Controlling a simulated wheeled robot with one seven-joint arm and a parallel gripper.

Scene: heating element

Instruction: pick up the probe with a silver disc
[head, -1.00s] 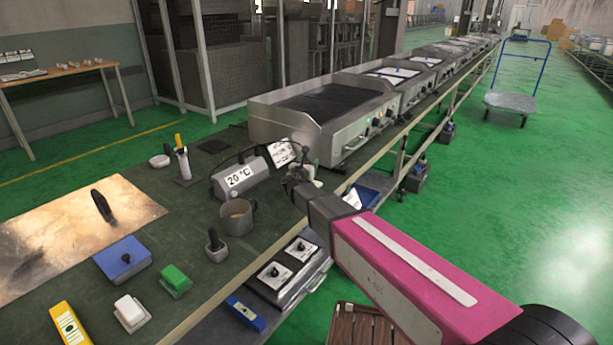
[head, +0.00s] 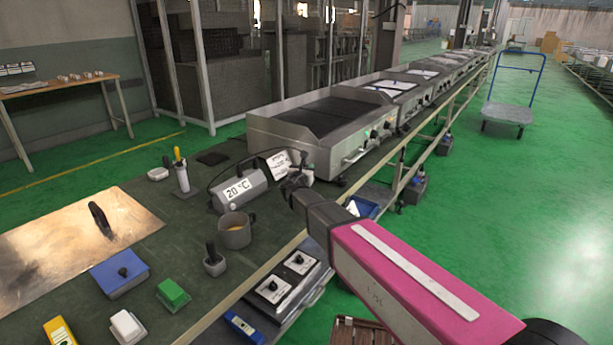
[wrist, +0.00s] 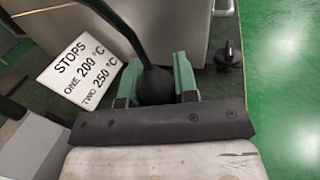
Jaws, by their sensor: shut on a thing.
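In the wrist view my gripper (wrist: 155,76) is shut on a dark, rounded handle (wrist: 155,88), which I take to be the probe's. A thin black rod or cable runs from it up and to the left. No silver disc shows in either view, so I cannot confirm which probe this is. The held thing is too small and dark to make out there.
A white sign reading STOPS (wrist: 82,68) lies left of my gripper. A steel griddle (head: 325,160) stands just beyond. Open floor lies right.

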